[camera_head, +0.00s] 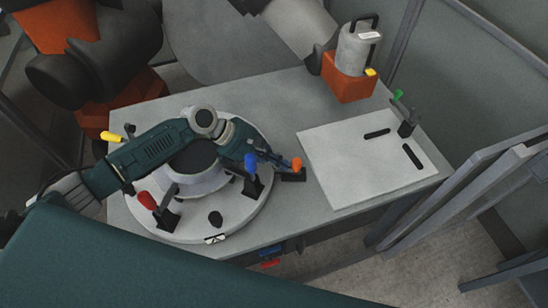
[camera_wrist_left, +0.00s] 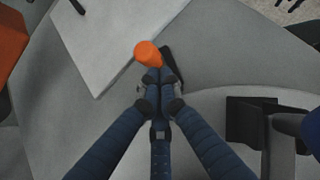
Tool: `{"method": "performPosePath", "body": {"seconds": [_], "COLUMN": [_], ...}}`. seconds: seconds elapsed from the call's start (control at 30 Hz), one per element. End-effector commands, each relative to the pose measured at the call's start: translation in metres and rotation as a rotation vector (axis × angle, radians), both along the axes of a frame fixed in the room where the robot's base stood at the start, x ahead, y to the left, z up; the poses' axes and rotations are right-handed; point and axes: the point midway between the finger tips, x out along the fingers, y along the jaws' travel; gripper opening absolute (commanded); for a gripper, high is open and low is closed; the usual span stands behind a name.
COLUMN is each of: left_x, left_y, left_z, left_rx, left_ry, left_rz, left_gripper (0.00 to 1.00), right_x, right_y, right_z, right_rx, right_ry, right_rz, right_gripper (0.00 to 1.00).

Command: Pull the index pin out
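The index pin (camera_head: 296,164) seems to be the orange-knobbed piece at the right side of the round mould. Its orange knob (camera_wrist_left: 148,53) also shows in the left wrist view, right at my fingertips. My left gripper (camera_head: 281,163) reaches over the mould from the left. In the wrist view my left fingers (camera_wrist_left: 158,76) converge closely at the pin and look shut on it just below the knob. The pin's stem is mostly hidden by fingers and knob. The round pale mould (camera_head: 255,217) lies under my left arm. My right gripper is not in view.
Red (camera_head: 147,200), blue (camera_head: 251,163) and yellow (camera_head: 110,137) handles stand around the mould. A white board (camera_head: 345,170) with black pieces lies to the right. An orange box (camera_head: 348,88) stands at the back, and a green-tipped piece (camera_head: 398,95) at the right edge.

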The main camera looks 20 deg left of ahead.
Motion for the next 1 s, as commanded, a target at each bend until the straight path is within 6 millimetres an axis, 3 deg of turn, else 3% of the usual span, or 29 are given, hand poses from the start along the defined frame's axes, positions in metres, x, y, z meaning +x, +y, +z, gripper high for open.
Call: {"method": "performPosePath", "body": {"seconds": [0.27,0.53,1.0], "left_x": [0.0,0.007,0.007], "left_y": [-0.001,-0.029,-0.029], "left_z": [0.001,0.004,0.003], "left_rx": [-0.001,-0.002,0.0], "left_ry": [0.0,0.0,-0.001], "left_rz": [0.0,-0.001,-0.001], "left_gripper": [0.0,0.0,0.0], "right_x": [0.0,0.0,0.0], "right_y": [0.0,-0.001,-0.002], "right_z": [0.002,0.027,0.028], "right_rx": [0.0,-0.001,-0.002], "right_ry": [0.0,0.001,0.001], "right_rz": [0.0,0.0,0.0], "right_gripper": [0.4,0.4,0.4]}}
